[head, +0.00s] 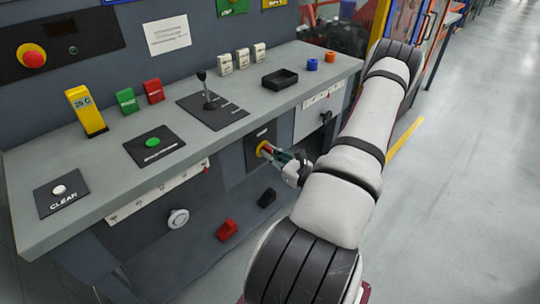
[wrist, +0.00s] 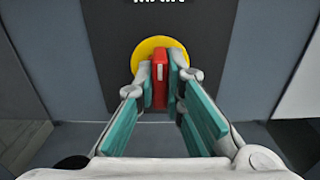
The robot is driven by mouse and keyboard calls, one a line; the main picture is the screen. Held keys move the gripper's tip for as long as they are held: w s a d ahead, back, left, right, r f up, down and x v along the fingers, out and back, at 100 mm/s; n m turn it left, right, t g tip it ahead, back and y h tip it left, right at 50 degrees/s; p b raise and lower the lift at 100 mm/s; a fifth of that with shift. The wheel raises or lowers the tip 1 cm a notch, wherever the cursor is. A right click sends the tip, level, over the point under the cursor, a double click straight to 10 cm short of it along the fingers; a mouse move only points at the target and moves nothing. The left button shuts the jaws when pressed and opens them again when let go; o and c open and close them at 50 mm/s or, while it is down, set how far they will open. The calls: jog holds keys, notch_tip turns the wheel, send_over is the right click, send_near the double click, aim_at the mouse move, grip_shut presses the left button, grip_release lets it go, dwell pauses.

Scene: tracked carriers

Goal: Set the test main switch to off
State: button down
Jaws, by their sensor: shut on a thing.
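The main switch is a red handle (wrist: 159,82) on a round yellow plate (wrist: 150,50), set in a dark panel on the bench front. In the wrist view the red handle looks upright, between the two teal-padded fingers. My gripper (wrist: 160,84) is shut on the red handle. In the head view my gripper (head: 274,154) reaches the yellow plate (head: 262,149) from the right, below the bench top. The lettering above the switch is cut off in the wrist view. My fingers hide most of the handle in the head view.
The grey bench top (head: 110,180) overhangs the switch. A joystick (head: 206,92) and black tray (head: 280,79) are on it. A round white knob (head: 178,218) is on the front at left. A red block (head: 227,230) and a black block (head: 267,197) are below. Open floor (head: 470,160) lies to the right.

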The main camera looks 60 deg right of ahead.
jog(key=shift+f, duration=0.1)
dwell(0.3)
jog(key=c, duration=1.7)
grip_release()
jog(key=shift+s, duration=0.1)
jog(key=v, duration=1.1)
jog(key=shift+s+a, duration=0.2)
jog(key=shift+s, duration=0.2)
jog(key=shift+w, duration=0.1)
